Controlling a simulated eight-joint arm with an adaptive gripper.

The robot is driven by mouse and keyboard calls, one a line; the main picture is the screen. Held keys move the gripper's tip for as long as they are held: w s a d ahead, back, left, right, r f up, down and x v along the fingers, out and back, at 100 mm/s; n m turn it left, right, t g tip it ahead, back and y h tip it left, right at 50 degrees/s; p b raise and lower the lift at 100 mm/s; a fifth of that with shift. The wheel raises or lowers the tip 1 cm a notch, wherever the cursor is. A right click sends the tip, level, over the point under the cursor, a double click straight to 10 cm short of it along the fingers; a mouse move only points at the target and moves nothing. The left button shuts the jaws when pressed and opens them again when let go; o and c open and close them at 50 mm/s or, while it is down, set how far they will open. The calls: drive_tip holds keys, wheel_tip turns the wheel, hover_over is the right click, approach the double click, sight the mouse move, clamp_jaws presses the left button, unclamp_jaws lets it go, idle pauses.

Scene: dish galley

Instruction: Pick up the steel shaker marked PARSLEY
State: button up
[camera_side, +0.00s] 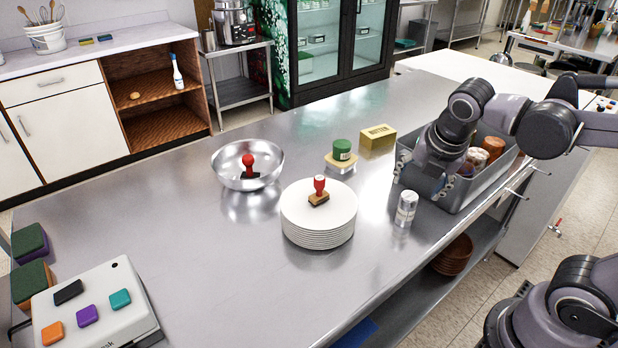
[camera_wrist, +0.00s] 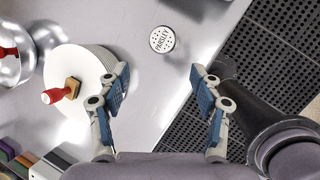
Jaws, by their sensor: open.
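The steel shaker (camera_side: 406,209) stands upright on the steel counter, right of the plate stack, in front of the grey bin. In the wrist view its perforated round top, marked PARSLEY (camera_wrist: 162,39), shows from above. My gripper (camera_side: 437,187) is open and empty in the side view, above and to the right of the shaker, by the bin's near-left wall. In the wrist view the spread fingers of my gripper (camera_wrist: 163,90) point toward the shaker, whose top lies beyond the fingertips, between their lines. The gripper is apart from the shaker.
A plate stack (camera_side: 318,233) bears a red-handled stamp (camera_side: 319,191). A steel bowl (camera_side: 228,166) holds another red-handled stamp. The grey bin (camera_side: 468,191) holds several items. A yellow block (camera_side: 378,136) and a green-topped thing (camera_side: 342,150) stand behind. The counter's front edge is close to the shaker.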

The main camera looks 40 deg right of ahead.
sight(410, 198)
drive_tip(key=shift+w+d+f+n+g+h, duration=0.1)
drive_tip(key=shift+w+d+f+n, duration=0.5)
drive_tip(key=shift+f, duration=1)
drive_tip(key=shift+w+d+f+n+g+h, duration=0.1)
drive_tip(key=shift+w+d+f+n, duration=0.55)
drive_tip(key=shift+f, duration=0.95)
drive_tip(key=shift+w+d+f+n+g+h, duration=0.1)
drive_tip(key=shift+w+d+f+n, duration=0.5)
drive_tip(key=shift+f, duration=1)
drive_tip(key=shift+s+a, duration=0.15)
drive_tip(key=shift+s, duration=0.15)
drive_tip(key=c, duration=1.3)
drive_tip(key=shift+r, duration=0.15)
